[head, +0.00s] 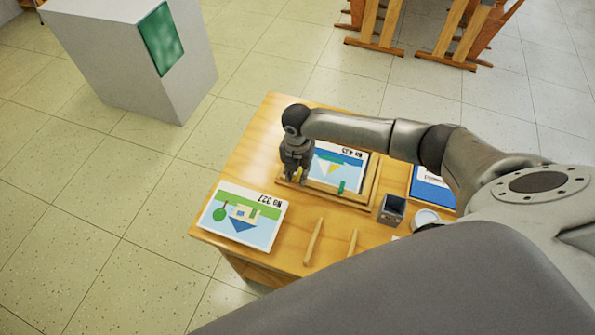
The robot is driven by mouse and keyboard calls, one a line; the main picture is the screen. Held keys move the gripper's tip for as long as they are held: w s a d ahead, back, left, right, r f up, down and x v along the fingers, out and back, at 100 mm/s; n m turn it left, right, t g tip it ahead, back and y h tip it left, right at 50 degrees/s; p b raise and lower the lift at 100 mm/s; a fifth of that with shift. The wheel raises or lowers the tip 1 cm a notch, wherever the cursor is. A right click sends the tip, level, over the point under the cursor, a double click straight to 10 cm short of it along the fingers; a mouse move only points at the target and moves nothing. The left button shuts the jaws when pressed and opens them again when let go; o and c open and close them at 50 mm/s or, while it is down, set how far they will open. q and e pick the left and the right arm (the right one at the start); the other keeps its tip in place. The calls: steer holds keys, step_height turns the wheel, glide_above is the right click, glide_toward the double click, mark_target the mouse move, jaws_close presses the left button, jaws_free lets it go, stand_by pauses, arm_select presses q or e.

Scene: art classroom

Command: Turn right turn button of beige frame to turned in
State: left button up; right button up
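The beige frame (371,186) lies on the wooden table and surrounds a picture of a sailing boat marked with a number. A small green turn button (341,187) shows at the frame's near edge. My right gripper (296,178) points down over the frame's left near corner. A small yellow piece (301,174) shows beside its fingertips and is partly covered by them. I cannot tell whether the fingers touch it or how far apart they are. My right forearm passes over the frame's far side and hides part of it. My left gripper is not in view.
A loose picture (242,219) marked with a number lies at the table's left near corner. Two wooden strips (313,241) lie near the front. A dark square cup (392,209), a round white container (426,217) and a blue sheet (431,187) are at the right. A grey plinth (130,60) stands beyond the table.

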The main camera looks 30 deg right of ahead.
step_height(320, 180, up, 12)
stand_by(0.7)
stand_by(0.4)
